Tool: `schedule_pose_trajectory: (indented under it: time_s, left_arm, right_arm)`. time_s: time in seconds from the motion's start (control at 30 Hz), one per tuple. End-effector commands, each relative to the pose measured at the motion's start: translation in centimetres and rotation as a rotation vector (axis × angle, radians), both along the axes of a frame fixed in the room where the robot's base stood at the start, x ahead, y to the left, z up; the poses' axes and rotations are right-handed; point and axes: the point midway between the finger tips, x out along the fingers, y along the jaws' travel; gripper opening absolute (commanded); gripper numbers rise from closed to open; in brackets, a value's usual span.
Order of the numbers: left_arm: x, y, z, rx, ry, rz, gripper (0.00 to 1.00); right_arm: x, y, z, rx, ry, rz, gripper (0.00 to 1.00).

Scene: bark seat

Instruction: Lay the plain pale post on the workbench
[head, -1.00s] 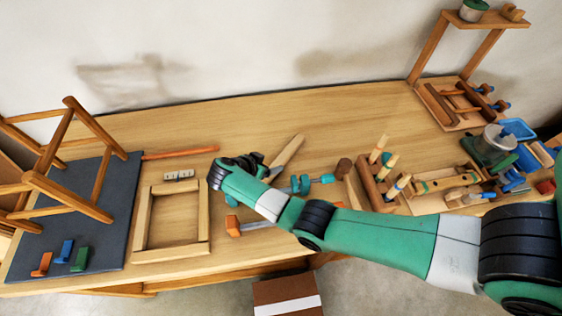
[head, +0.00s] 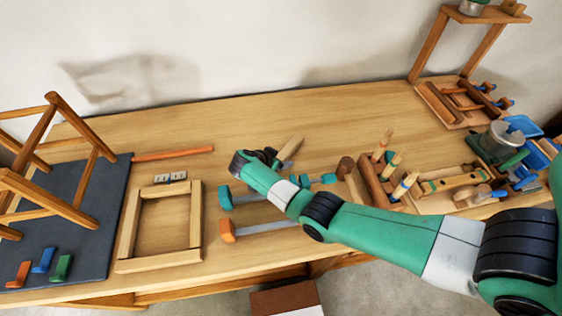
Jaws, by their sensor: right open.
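A pale wooden piece (head: 291,147), which looks like the plain post, shows just beyond my right wrist near the middle of the workbench (head: 330,115). My arm hides much of it, and I cannot tell whether it touches the bench. My right gripper (head: 268,156) is open, pointing down beside the pale piece's near end. Its fingertips are mostly hidden behind the wrist. My left gripper is not in view.
A wooden frame (head: 193,222) lies left of my wrist, with an orange rod (head: 173,153) behind it. A stool frame (head: 80,208) stands on a dark mat (head: 98,245). Clamps (head: 228,229) lie under my arm. Tools crowd the right; the back middle is clear.

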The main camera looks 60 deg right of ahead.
Motion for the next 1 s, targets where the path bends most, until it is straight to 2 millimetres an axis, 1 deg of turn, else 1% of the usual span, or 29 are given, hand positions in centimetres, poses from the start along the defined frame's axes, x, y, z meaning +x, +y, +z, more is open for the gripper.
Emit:
schedule_pose_trajectory:
  time_s: [0.07, 0.1, 0.17, 0.2, 0.37, 0.5, 0.53, 0.87, 1.0]
  left_arm:
    - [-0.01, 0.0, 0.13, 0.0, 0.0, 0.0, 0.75]
    - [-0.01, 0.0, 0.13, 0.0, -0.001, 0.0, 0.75]
    - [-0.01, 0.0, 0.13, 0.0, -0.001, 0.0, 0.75]
    - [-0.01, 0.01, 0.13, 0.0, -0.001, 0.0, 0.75]
    - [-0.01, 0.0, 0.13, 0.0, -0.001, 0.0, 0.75]
    - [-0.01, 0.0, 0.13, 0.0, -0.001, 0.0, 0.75]
    - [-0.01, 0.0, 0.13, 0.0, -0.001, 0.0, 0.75]
    - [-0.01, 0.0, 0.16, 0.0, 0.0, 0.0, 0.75]
    - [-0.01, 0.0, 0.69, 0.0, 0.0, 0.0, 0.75]
  right_arm:
    - [0.03, 0.03, 0.13, 0.0, 0.0, 0.0, 0.8]
    - [0.02, 0.03, 0.13, 0.0, 0.0, 0.0, 0.76]
    - [0.02, 0.04, 0.14, 0.0, 0.0, 0.0, 0.66]
    - [0.02, 0.04, 0.14, 0.0, 0.0, 0.0, 0.58]
    - [0.01, 0.05, 0.13, 0.0, 0.0, 0.0, 0.3]
    - [0.01, 0.06, 0.13, 0.0, 0.0, 0.0, 0.04]
    - [0.0, 0.06, 0.13, 0.0, 0.0, 0.0, 0.0]
    - [0.02, 0.05, 0.2, -0.001, -0.001, -0.001, 0.0]
    - [0.03, 0.04, 0.87, -0.001, -0.001, -0.001, 0.0]
